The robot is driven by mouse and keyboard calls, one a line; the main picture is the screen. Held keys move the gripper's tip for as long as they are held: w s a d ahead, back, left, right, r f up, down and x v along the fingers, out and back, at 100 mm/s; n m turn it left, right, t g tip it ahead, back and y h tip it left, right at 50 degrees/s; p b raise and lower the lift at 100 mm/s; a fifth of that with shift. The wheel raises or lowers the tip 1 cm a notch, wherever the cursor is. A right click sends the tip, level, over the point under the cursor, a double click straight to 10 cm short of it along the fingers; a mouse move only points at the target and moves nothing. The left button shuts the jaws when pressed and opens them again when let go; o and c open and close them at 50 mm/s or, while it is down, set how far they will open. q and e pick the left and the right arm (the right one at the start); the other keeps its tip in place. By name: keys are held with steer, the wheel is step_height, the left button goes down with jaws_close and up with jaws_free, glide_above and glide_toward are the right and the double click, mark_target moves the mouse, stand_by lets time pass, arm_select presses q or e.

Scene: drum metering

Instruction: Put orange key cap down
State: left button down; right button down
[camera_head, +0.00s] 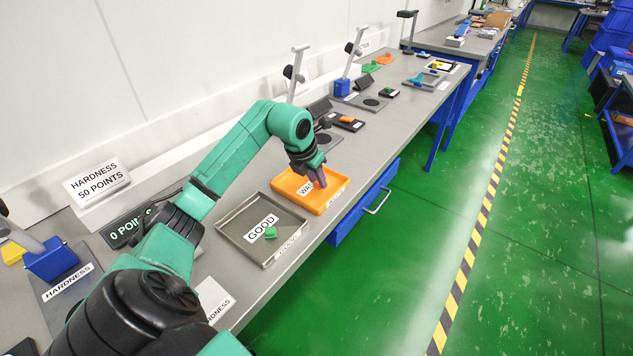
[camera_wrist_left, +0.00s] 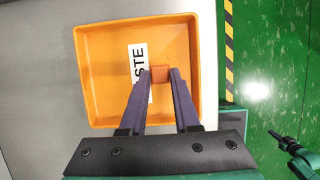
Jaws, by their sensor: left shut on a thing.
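An orange key cap (camera_wrist_left: 160,73) sits between the two fingertips of my left gripper (camera_wrist_left: 159,76), which is shut on it, in the left wrist view. The gripper is over the orange tray labelled WASTE (camera_wrist_left: 97,88). In the head view my left gripper (camera_head: 319,182) reaches down into the orange WASTE tray (camera_head: 334,201), and the cap is hidden there. I cannot tell whether the cap touches the tray floor. A grey tray labelled GOOD (camera_head: 240,215) holds a green key cap (camera_head: 270,232), left of the orange tray.
A HARDNESS 50 POINTS sign (camera_head: 96,182) stands at the wall. A blue HARDNESS tester (camera_head: 51,259) is at the lower left. A blue drawer (camera_head: 365,204) juts out under the bench. Several devices line the bench beyond the trays.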

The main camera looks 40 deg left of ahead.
arm_select(q)
steer(key=shift+f, duration=0.7)
steer(key=c, duration=0.6)
jaws_free()
steer(key=shift+c, duration=0.2)
steer(key=b+v, duration=0.1)
steer(key=v, duration=1.1)
steer(key=shift+d, duration=0.1)
